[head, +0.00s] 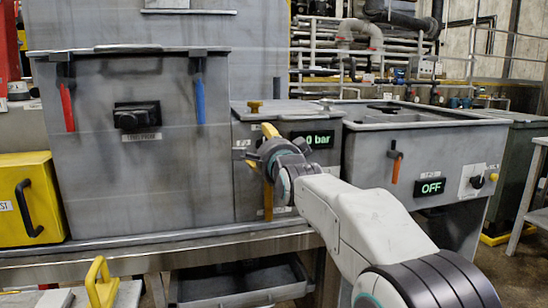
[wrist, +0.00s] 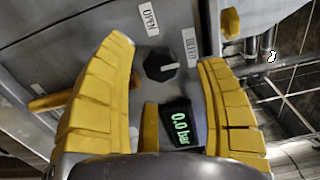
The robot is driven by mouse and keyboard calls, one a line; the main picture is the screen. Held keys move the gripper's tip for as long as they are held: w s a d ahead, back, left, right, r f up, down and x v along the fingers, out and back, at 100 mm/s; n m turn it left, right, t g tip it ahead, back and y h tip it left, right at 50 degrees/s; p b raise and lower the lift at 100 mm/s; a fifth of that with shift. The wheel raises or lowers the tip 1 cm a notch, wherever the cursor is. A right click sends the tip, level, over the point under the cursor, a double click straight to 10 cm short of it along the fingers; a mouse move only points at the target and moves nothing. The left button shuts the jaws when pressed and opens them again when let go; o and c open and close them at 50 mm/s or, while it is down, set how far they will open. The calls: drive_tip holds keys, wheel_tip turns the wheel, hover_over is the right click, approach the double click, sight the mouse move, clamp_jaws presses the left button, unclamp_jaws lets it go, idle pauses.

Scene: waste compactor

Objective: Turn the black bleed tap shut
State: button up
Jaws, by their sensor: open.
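The black bleed tap (wrist: 160,67) is a round knob on the grey panel, with a white pointer mark facing right in the wrist view. A label reading OPEN (wrist: 148,18) is above it, and a second small label (wrist: 190,43) is to its upper right, hard to read. My gripper (wrist: 165,52) is open, its yellow fingers either side of the knob, with gaps visible on both sides. In the head view my gripper (head: 268,165) is in front of the middle grey box (head: 247,187) and hides the tap.
A green display (wrist: 181,128) beside the tap reads 0.0 bar. A brass-coloured knob (head: 255,105) stands on the box top. Left is a large panel with a red handle (head: 67,107) and a blue handle (head: 199,98). Right is a grey tank (head: 365,168) with a display (head: 430,187) reading OFF.

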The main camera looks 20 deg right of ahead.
drive_tip(key=s, duration=0.8)
drive_tip(key=shift+s, duration=0.3)
drive_tip(key=s+r+n+g+p, duration=0.2)
drive_tip(key=s+n+g+p, duration=1.2)
drive_tip(key=s+p, duration=1.8)
drive_tip(key=n+p, duration=0.1)
drive_tip(key=n, duration=0.3)
drive_tip(key=shift+s+d, duration=0.15)
drive_tip(key=shift+s, duration=0.15)
